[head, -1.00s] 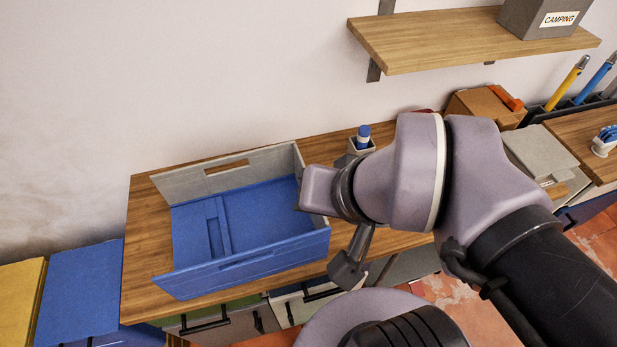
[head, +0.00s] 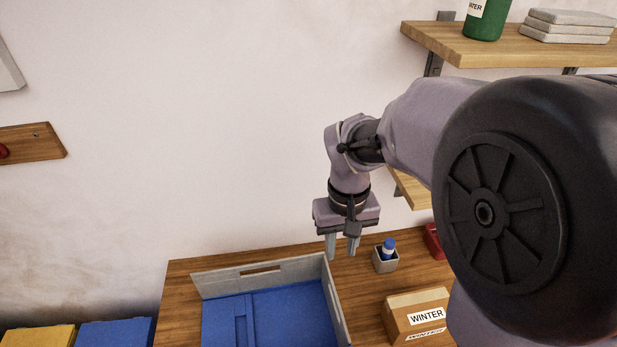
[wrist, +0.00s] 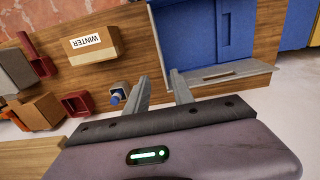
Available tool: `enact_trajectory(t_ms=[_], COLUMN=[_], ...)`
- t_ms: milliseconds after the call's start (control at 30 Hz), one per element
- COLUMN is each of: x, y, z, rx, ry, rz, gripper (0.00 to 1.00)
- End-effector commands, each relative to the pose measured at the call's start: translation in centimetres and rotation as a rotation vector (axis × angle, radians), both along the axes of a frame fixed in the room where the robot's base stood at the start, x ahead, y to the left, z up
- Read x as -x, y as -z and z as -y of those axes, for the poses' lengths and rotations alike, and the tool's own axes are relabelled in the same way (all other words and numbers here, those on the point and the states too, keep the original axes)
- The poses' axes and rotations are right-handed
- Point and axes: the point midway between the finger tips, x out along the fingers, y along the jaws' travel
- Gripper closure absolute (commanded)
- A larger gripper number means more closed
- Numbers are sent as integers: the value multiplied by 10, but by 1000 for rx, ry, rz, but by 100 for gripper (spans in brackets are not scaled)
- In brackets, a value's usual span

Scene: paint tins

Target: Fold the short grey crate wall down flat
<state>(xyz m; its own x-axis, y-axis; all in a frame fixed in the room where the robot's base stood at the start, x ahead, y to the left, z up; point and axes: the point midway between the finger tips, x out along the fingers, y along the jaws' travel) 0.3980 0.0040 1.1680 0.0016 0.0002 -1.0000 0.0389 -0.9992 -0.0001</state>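The crate has a blue floor (head: 285,318) and is cut off at the bottom of the head view. Its short grey wall (head: 336,305) stands upright on the right side. Its long grey wall (head: 222,282) stands upright at the back. In the wrist view the short grey wall (wrist: 157,38) is a thin pale strip, and the long grey wall (wrist: 225,72) runs off to the right. My gripper (head: 342,254) points down near the crate's back right corner, fingers apart and empty. In the wrist view its fingers (wrist: 160,82) also show apart. I cannot tell their exact height above the wall.
A blue-capped bottle (head: 389,246) stands in a small grey holder (head: 385,264) right of my gripper. A WINTER box (head: 418,311) sits right of the crate, and a red bin (head: 434,240) lies farther back. A wooden wall shelf (head: 500,45) hangs above right.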

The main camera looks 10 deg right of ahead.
Motion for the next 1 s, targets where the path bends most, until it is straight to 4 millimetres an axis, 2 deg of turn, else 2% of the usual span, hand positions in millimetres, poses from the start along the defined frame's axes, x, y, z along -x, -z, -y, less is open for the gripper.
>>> enact_trajectory(t_ms=[167,400,533,700,1000], x=[0,1,1,1,0], y=[42,117,149,171,176], z=[0,0,0,0,0], rx=[0,0,0,0,0], ry=[-4,-2,-1,-1,0], rz=[-8,-7,-7,-5,-3], gripper=[71,71,71,71,71])
